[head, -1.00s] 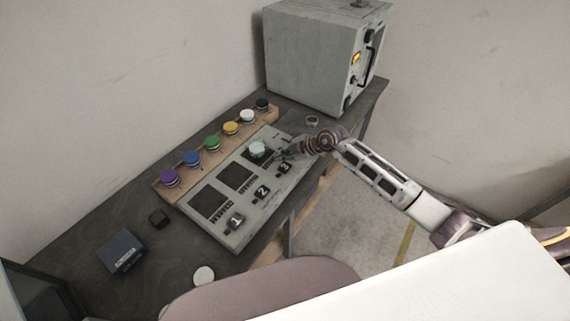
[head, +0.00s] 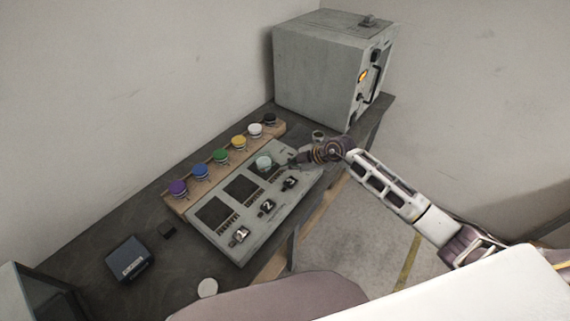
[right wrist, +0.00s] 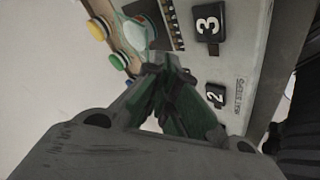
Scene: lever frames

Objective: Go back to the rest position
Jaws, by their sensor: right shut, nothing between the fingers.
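My right gripper (head: 297,160) is shut and empty at the right edge of the grey panel (head: 240,244), close to the pale green round piece (head: 264,162) on the panel's third dark square. In the right wrist view, the shut fingers (right wrist: 165,75) point toward that pale piece (right wrist: 140,32); I cannot tell whether they touch it. The number tags 3 (right wrist: 208,25) and 2 (right wrist: 214,96) show beside the fingers. My left gripper does not show in any view.
A wooden rack (head: 180,206) behind the panel holds several coloured knobs. A grey metal box (head: 315,75) stands at the table's back right.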

